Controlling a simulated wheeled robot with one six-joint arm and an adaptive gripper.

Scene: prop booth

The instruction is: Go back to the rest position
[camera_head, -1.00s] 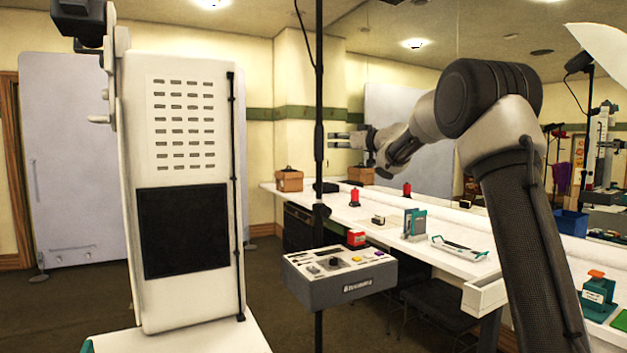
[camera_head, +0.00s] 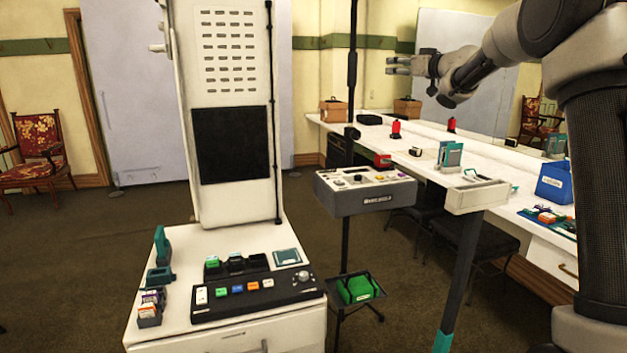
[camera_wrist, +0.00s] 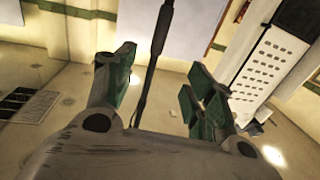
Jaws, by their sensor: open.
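My gripper (camera_head: 398,65) is raised well above the long white counter (camera_head: 490,166) in the head view, at the end of my bent arm on the right. Its fingers point left and are apart with nothing between them. In the wrist view my gripper (camera_wrist: 160,95) shows its green-padded fingers spread wide and empty. A thin black pole (camera_wrist: 156,50) shows behind the gap between them; I cannot tell how far off it is.
A grey control box (camera_head: 365,193) is by the black stand pole (camera_head: 352,80). A white cabinet (camera_head: 205,225) with a button panel (camera_head: 258,293) stands front left. Red items, a teal holder (camera_head: 450,155) and a blue bin (camera_head: 555,183) are on the counter. Open floor (camera_head: 90,260) lies left.

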